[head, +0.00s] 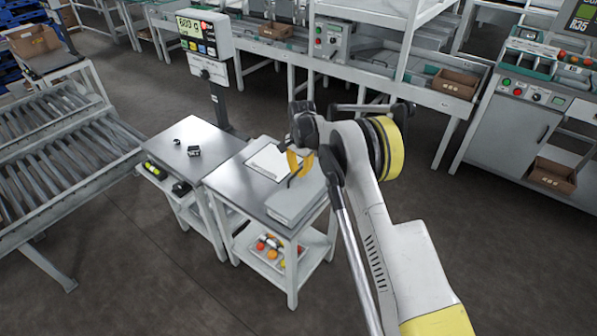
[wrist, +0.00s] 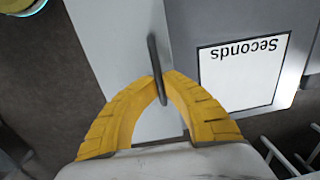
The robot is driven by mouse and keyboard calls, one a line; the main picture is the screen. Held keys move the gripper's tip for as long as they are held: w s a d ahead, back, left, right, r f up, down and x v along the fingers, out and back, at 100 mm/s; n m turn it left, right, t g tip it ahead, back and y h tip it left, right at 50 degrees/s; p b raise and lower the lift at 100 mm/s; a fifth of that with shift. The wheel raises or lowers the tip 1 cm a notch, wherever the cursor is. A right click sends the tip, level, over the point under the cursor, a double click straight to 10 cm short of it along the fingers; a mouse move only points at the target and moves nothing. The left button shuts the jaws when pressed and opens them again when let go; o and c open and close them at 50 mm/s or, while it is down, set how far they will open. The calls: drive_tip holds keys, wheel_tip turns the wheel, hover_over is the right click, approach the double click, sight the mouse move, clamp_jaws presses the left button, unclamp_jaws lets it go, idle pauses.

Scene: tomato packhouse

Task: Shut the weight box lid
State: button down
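The weight box (head: 290,208) is a pale grey, low box at the front right of the grey steel table. Its upper face looks flat in the head view, and my gripper hides part of it. In the wrist view its pale surface (wrist: 112,48) lies under the fingers. A thin dark bar (wrist: 153,52), seemingly the lid's handle, stands between the yellow fingertips. My gripper (head: 293,176) is over the box, its tips closed together around the bar in the wrist view (wrist: 160,78). I cannot tell whether the lid is fully down.
A white "Seconds" sheet (head: 268,161) lies beside the box on the table (head: 236,182). A scale with a display post (head: 207,50) stands behind. A smaller table with dark items (head: 172,152) and a roller conveyor (head: 60,135) are left. Floor at right is clear.

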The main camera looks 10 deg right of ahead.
drive_tip(key=shift+a, duration=0.15)
drive_tip(key=c, duration=1.6)
unclamp_jaws()
drive_tip(key=shift+w, duration=0.1)
drive_tip(key=shift+o, duration=0.2)
wheel_tip(320, 180, up, 12)
drive_tip(key=shift+s+d, duration=0.25)
drive_tip(key=shift+r, duration=0.1)
